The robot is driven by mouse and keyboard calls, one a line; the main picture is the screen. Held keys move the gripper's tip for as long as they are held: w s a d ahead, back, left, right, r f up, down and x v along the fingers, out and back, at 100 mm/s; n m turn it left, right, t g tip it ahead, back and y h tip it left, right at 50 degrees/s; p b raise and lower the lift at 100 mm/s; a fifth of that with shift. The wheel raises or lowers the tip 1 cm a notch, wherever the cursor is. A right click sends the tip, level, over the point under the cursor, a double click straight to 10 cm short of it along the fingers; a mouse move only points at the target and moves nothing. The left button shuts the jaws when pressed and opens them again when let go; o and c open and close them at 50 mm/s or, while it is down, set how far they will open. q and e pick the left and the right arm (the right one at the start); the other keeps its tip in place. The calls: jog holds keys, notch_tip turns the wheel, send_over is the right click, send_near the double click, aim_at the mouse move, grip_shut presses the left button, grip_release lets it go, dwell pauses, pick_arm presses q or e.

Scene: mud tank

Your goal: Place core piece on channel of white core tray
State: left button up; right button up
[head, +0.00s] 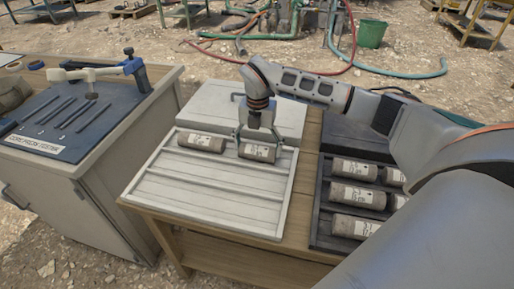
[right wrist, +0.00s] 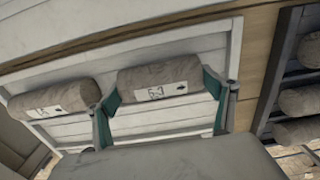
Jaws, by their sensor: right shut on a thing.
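The white core tray (head: 190,192) lies on the wooden table, with several long channels. My right gripper (head: 258,140) is over its far right part, shut on a grey core piece (head: 258,153). In the right wrist view the fingers clasp this core piece (right wrist: 160,82) at both ends; its white label faces the camera. It lies at or just above the far channel; I cannot tell if it touches. A second core piece (head: 201,141) lies to its left in the tray, also in the right wrist view (right wrist: 52,97). My left gripper is not in view.
A dark tray (head: 318,222) with several core pieces (head: 356,195) stands at the right. A white lid or tray (head: 215,102) lies behind the white core tray. A grey cabinet (head: 95,190) with a dark tool board stands at the left. The near channels are empty.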

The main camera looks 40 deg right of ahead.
aim_at(258, 146)
jog(key=shift+r, duration=0.25)
jog(key=shift+f, duration=0.1)
jog(key=o, duration=1.7)
jog(key=shift+f, duration=0.1)
notch_tip(258, 146, up, 7)
jog(key=shift+r+p, duration=0.1)
jog(key=shift+p, duration=0.6)
notch_tip(258, 146, up, 5)
jog(key=shift+p, duration=0.4)
